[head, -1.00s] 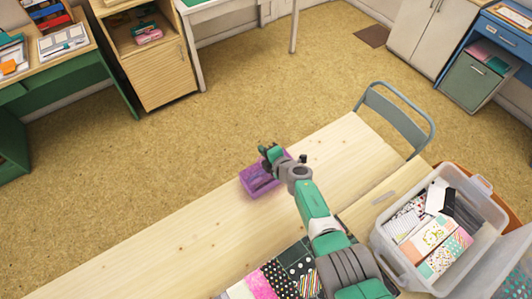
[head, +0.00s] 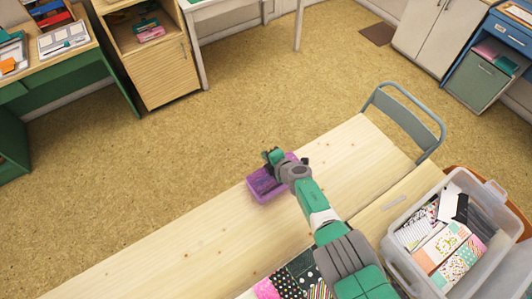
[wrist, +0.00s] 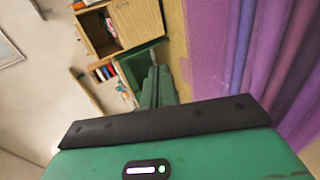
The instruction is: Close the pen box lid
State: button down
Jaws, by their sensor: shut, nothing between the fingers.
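The purple pen box (head: 264,187) sits on the long pale wooden table in the head view. Its ridged purple surface (wrist: 262,45) fills the right side of the wrist view, close to my gripper. My gripper (wrist: 155,85) is shut and empty, its green fingers pressed together just left of that surface. In the head view my gripper (head: 273,157) is over the far side of the box and hides part of it. I cannot tell whether the fingers touch the box, or how far the lid is open.
The wooden table (head: 190,245) is bare to the left of the box. A clear plastic bin (head: 397,234) of patterned cards stands at the right. A grey-green chair (head: 405,118) is at the far table edge. Patterned sheets (head: 290,283) lie at the near edge.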

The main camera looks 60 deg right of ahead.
jog(key=shift+f, duration=0.2)
dwell(0.6)
jog(key=shift+s+a+f+p, duration=0.3)
jog(key=shift+s+p, duration=0.05)
jog(key=shift+s, duration=0.3)
notch_tip(320, 180, up, 14)
jog(key=p, duration=1.3)
jog(key=shift+p, duration=0.4)
jog(key=shift+w+r, duration=0.1)
